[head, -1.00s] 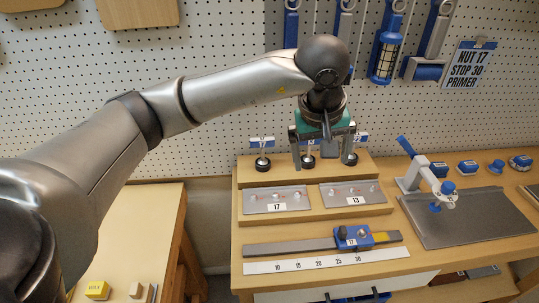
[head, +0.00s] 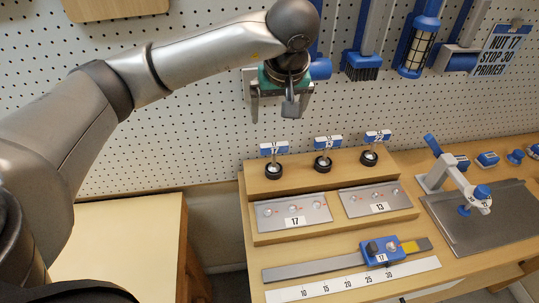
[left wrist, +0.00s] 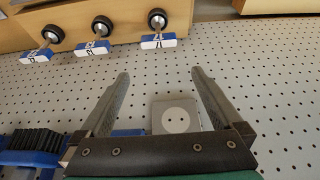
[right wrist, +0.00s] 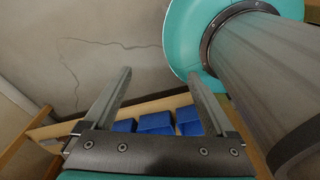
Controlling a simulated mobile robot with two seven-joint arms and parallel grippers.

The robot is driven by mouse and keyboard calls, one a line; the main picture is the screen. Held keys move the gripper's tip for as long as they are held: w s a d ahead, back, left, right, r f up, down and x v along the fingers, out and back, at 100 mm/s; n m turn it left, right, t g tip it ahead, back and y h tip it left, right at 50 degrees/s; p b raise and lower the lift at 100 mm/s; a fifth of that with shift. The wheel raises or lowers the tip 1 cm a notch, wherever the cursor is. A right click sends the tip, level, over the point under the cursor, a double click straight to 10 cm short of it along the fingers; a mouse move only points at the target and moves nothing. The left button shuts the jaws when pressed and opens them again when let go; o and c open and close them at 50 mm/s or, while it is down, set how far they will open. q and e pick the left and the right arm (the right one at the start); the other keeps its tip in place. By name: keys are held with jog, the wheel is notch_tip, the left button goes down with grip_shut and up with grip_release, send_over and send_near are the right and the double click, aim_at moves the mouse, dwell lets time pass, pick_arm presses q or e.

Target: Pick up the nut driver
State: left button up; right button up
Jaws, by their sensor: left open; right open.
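Three nut drivers stand upright in a row on a raised wooden block, each with a blue-and-white number tag on top and a dark round base. The one tagged 17 (head: 273,149) is leftmost, 13 (head: 327,142) is in the middle, and the rightmost (head: 377,137) appears to read 22. My left gripper (head: 280,117) is open and empty, above the 17 driver in the picture. In the left wrist view, the 17 driver (left wrist: 157,41) shows upside down beyond the open fingers (left wrist: 160,74). My right gripper (right wrist: 158,73) is open and empty, away from the drivers.
Metal plates marked 17 (head: 295,212) and 13 (head: 375,202) lie before the drivers. A stop slide (head: 394,250) and ruler (head: 352,282) are in front. A clamp fixture (head: 440,175) stands right. Tools hang on the pegboard (head: 200,130); blue bins (right wrist: 155,123) lie below my right gripper.

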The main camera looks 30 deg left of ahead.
pick_arm(q)
send_over(274, 144)
jog(key=s, duration=0.1)
notch_tip(274, 144, down, 7)
jog(key=f, duration=0.5)
jog(key=shift+w+d, duration=0.15)
jog(key=shift+w, duration=0.2)
jog(key=shift+w+f, duration=0.2)
jog(key=shift+f, duration=0.2)
jog(key=c, duration=1.2)
jog(key=shift+c, duration=0.2)
pick_arm(e)
jog(key=shift+s+d+r, duration=0.15)
jog(key=shift+s+d, duration=0.2)
jog(key=shift+d, duration=0.05)
pick_arm(q)
jog(key=shift+r, duration=0.15)
